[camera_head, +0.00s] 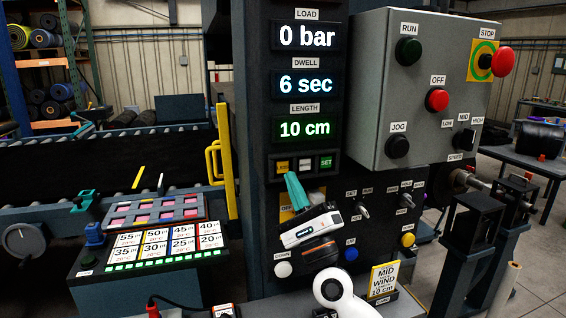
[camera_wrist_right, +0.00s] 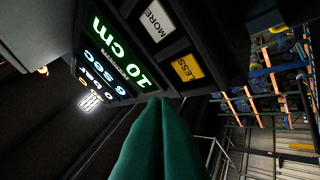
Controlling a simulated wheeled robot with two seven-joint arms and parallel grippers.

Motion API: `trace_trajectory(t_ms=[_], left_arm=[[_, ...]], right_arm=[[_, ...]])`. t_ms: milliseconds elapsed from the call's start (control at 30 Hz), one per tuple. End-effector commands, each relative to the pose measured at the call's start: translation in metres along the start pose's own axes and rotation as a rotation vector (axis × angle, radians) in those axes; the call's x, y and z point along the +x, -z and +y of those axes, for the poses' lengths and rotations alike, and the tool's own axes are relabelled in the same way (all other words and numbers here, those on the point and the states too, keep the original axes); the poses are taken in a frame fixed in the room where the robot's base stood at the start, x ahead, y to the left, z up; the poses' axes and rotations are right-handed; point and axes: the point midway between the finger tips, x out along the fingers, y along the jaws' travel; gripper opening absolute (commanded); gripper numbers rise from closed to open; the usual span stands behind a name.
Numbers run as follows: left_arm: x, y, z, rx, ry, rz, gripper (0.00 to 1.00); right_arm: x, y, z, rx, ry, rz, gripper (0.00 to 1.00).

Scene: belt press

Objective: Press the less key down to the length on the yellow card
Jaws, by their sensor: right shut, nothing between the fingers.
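The less key (camera_head: 282,166) is the yellow one at the left of a row of three under the displays. It also shows in the right wrist view (camera_wrist_right: 187,67). The length display (camera_head: 304,128) reads 10 cm in green. The yellow card (camera_head: 383,280), low on the panel, reads MID WIND 10 cm. My right gripper (camera_head: 291,176) is shut and empty, its teal fingertips just below the less key. In the wrist view the fingertips (camera_wrist_right: 160,100) appear beside the key; I cannot tell whether they touch. My left gripper is not in view.
The white more key (camera_head: 305,164) and green set key (camera_head: 326,163) sit right of the less key. A grey box (camera_head: 420,90) with run, off, jog and stop controls juts out at the right. A yellow handle (camera_head: 213,163) stands left of the panel.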

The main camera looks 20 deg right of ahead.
Motion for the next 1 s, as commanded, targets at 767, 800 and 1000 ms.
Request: trace_trajectory(t_ms=[767, 800, 1000], left_arm=[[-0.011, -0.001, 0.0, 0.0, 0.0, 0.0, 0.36], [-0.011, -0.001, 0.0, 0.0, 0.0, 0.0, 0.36], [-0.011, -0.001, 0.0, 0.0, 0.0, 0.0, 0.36]], right_arm=[[-0.016, 0.012, 0.012, 0.0, 0.0, 0.0, 0.0], [-0.016, 0.012, 0.012, 0.0, 0.0, 0.0, 0.0], [-0.027, 0.018, -0.001, -0.059, 0.054, 0.022, 0.0]])
